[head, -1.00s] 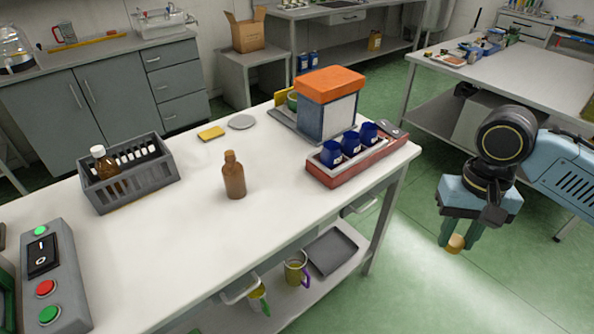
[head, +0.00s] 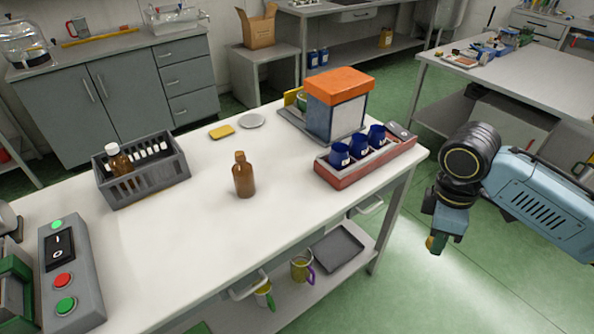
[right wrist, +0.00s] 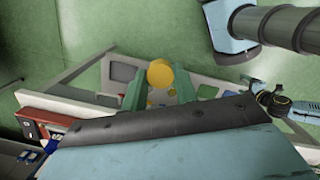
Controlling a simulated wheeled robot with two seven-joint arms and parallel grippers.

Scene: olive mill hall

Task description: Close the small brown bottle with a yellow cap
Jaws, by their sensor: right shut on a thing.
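A small brown bottle (head: 243,177) stands upright near the middle of the white table, and no cap shows on its neck. My right gripper (head: 436,242) hangs over the floor, to the right of the table, well apart from the bottle. It is shut on a yellow cap (right wrist: 160,73), which shows between the two green fingertips in the right wrist view. In the head view only a bit of the cap (head: 430,243) shows beside the fingers. My left gripper is not in view.
A grey crate (head: 150,186) at the table's left holds another brown bottle (head: 120,160) with a white top. A red tray (head: 365,168) with blue jars and an orange-topped box (head: 337,100) stand at the right. A switch box (head: 75,270) is front left. The table around the bottle is clear.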

